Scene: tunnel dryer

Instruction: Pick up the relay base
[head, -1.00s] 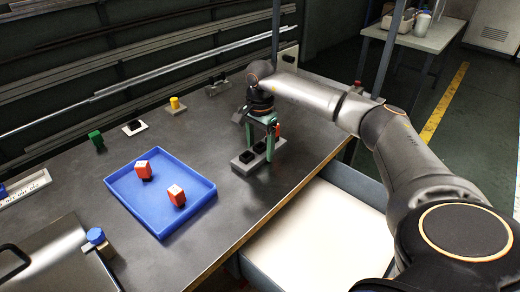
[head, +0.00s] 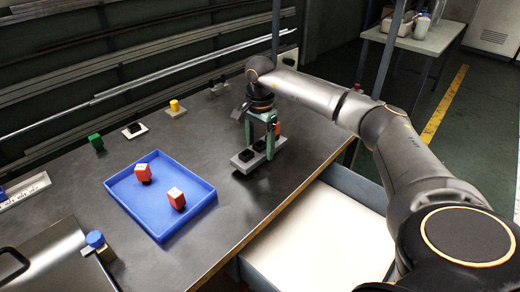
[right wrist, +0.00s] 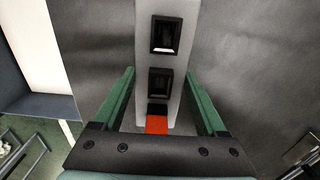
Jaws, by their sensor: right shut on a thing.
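The relay base is a light grey bar (head: 242,165) with black sockets, under my right gripper on the dark bench in the head view. In the right wrist view the bar (right wrist: 181,50) runs between the green fingers, with two open sockets showing. An orange relay (right wrist: 157,124) with a black part stands at its near end; it also shows beside the fingers in the head view (head: 277,129). My right gripper (head: 259,170) is shut on the base, one finger on each long side. I cannot tell if the base is clear of the bench. My left gripper is out of view.
Green (head: 96,142), yellow (head: 175,105) and blue-topped (head: 96,239) parts stand around the bench. The bench's front edge and an open white drawer (head: 320,235) are near the gripper.

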